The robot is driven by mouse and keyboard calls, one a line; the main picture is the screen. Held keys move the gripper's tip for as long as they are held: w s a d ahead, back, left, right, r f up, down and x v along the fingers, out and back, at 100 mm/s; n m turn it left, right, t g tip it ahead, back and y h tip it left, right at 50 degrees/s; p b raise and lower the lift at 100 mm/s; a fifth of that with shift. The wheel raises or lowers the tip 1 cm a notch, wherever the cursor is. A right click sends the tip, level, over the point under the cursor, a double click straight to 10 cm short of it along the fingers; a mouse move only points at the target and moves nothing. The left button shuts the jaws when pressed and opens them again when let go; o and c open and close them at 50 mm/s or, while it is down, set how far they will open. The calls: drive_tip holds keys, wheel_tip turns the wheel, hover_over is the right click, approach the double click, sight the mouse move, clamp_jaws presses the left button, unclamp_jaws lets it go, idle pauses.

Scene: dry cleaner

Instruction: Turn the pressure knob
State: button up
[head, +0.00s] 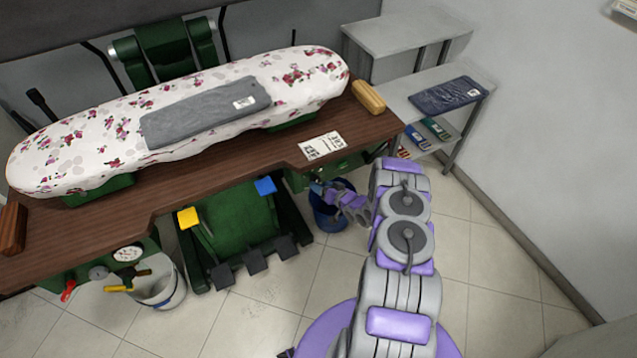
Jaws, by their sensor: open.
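A round white gauge (128,253) sits on the green panel under the left front of the brown table. A grey round knob (98,272) is beside it, and it may be the pressure knob. A red handle (69,290) and a yellow handle (128,282) are close by. My gripper (318,188) is under the table's right front edge, beside a green panel (350,167) there, far to the right of the gauge. It looks small and partly dark, and its jaws are open. I cannot tell whether it touches anything.
The brown table (290,155) carries a floral pressing board (90,150) with a grey folded cloth (205,112). Green pedals (235,225) stand below. A blue bucket (330,215) is under my gripper, and a white bucket (160,292) is at left. A shelf (408,92) stands at right. Tiled floor in front is clear.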

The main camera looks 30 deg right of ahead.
drive_tip(key=p+v, duration=0.2)
drive_tip(key=v, duration=1.2)
drive_tip(key=shift+p, duration=0.4)
drive_tip(key=shift+w+d, duration=0.1)
